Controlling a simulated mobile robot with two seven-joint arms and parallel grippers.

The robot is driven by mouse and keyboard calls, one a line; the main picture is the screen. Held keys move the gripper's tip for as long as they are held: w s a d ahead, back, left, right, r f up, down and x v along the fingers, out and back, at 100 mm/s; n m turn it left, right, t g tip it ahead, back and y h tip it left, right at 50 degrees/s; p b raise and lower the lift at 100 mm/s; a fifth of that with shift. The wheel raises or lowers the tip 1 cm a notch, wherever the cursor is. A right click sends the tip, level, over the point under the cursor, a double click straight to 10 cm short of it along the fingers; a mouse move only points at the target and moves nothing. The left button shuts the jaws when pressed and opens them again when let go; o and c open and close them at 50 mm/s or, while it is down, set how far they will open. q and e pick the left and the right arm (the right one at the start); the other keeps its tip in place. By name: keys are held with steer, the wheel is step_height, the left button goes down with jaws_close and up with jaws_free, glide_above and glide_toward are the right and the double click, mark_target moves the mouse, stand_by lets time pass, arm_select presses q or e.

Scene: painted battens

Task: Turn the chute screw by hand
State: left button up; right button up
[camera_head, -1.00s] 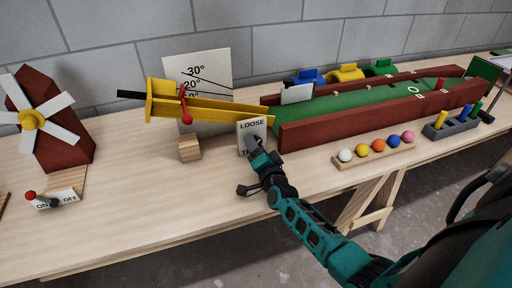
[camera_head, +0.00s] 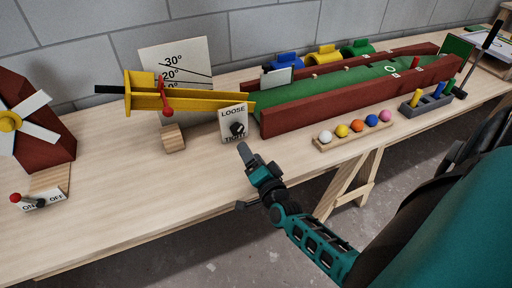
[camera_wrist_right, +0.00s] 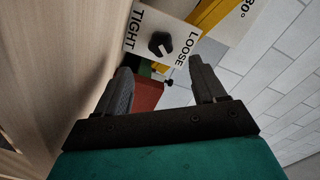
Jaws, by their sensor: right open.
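The chute screw is a black knob (camera_head: 237,129) on a white upright panel (camera_head: 229,137) marked LOOSE above and TIGHT below. The panel stands at the low end of the yellow chute (camera_head: 195,101). In the right wrist view the knob (camera_wrist_right: 160,43) lies just beyond the fingertips, roughly between them, with a notch facing down in the picture. My right gripper (camera_head: 242,177) is open and empty, in front of and below the panel, apart from the knob. My left gripper is not in view.
A red ball-tipped lever (camera_head: 167,111) is on the chute, with a wooden block (camera_head: 173,138) below. A red-walled green lane (camera_head: 330,92) runs right. A ball rack (camera_head: 352,134) stands at the front. A windmill (camera_head: 36,125) stands left.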

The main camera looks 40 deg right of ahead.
steer(key=shift+v, duration=1.2)
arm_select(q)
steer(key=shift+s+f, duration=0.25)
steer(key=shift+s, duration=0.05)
arm_select(e)
steer(key=shift+s, duration=0.3)
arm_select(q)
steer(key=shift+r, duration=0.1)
arm_select(e)
steer(key=shift+s+a+r+y+p, duration=0.1)
steer(key=shift+a+r+y+p, duration=0.05)
steer(key=shift+a+y+p, duration=0.15)
arm_select(q)
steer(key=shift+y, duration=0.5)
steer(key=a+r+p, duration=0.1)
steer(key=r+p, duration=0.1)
steer(key=p, duration=0.1)
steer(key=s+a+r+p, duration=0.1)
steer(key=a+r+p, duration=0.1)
steer(key=p, duration=0.2)
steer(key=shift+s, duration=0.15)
arm_select(e)
steer(key=s+a+r+n+g+y, duration=0.2)
steer(key=s+a+n+g+y, duration=0.3)
steer(key=s+a+n, duration=0.7)
steer(key=a+n+g, duration=0.1)
steer(key=n, duration=0.3)
steer(key=shift+s+a+r+n+g+y, duration=0.2)
steer(key=shift+s+r+n+g+y, duration=0.1)
steer(key=shift+r+n+y, duration=0.1)
